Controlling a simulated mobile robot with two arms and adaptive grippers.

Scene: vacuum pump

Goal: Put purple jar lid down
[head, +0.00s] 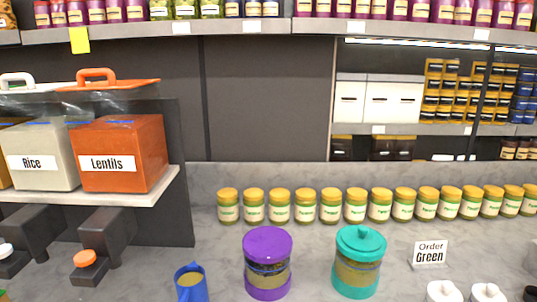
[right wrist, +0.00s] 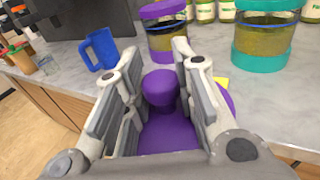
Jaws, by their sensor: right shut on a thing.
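The purple jar lid (right wrist: 165,132) shows in the right wrist view as a purple disc with a round knob. It lies between the fingers of my right gripper (right wrist: 157,52), which is shut on it. The fingers hide part of the lid's edge. In the head view the purple jar (head: 267,276) stands upright on the counter, its top purple and without a knob. This jar also shows beyond the fingers in the right wrist view (right wrist: 172,40). The held lid is apart from this jar. My left gripper is in neither view.
A teal jar (head: 358,268) with a knobbed lid stands right of the purple jar, a blue mug (head: 190,284) left of it. Several yellow-lidded jars (head: 331,206) line the back.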

